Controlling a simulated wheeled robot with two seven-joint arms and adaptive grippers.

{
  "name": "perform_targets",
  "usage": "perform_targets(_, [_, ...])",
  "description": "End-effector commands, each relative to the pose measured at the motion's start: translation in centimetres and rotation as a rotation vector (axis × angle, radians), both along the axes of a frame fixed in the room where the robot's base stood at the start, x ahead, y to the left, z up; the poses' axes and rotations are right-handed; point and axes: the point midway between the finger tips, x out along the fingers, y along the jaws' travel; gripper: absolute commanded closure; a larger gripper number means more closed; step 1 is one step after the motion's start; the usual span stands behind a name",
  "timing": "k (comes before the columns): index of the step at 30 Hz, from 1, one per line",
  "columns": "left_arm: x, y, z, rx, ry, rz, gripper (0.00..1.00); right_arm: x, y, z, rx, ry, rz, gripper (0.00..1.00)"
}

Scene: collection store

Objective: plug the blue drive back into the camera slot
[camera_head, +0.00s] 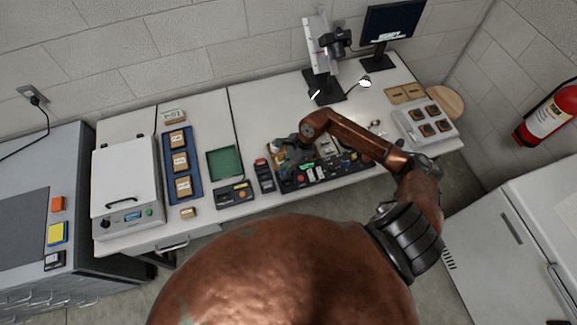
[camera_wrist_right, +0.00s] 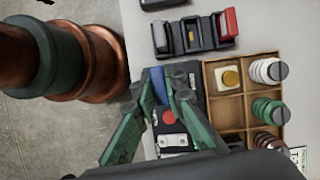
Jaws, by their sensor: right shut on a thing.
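In the right wrist view, the blue drive (camera_wrist_right: 158,84) sits between the fingertips of my right gripper (camera_wrist_right: 168,80), which is shut on it. It is over or at the near end of a black panel (camera_wrist_right: 183,151) with a red round part and pale parts; I cannot tell whether it touches the panel. In the head view, my right gripper (camera_head: 287,148) is over the left end of this long black panel (camera_head: 349,168), and the drive is hidden. I cannot make out which opening is the camera slot. My left gripper is out of view.
A black dock (camera_head: 264,182) with a red block stands just left of the panel; it also shows in the wrist view (camera_wrist_right: 178,39). A wooden organiser (camera_wrist_right: 229,109) holding spools adjoins the panel. A green-lined tray (camera_head: 224,162) lies further left. A camera stand (camera_head: 322,84) stands behind.

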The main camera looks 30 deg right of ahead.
Motion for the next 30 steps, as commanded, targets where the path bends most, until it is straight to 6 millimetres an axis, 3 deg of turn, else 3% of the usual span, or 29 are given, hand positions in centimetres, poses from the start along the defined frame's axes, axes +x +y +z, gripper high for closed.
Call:
perform_targets(5, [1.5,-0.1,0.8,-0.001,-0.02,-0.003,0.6,-0.2,-1.0,-0.4,0.002,0.0,-0.089,1.0])
perform_targets(18, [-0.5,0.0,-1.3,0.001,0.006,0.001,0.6,-0.2,-0.9,-3.6,0.002,0.001,-0.091,1.0])
perform_targets(24, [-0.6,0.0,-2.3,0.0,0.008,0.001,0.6,-0.2,-0.9,-5.6,0.001,0.001,-0.088,1.0])
perform_targets(30, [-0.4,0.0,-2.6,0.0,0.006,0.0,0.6,-0.2,-0.9,-6.2,0.001,0.001,-0.088,1.0])
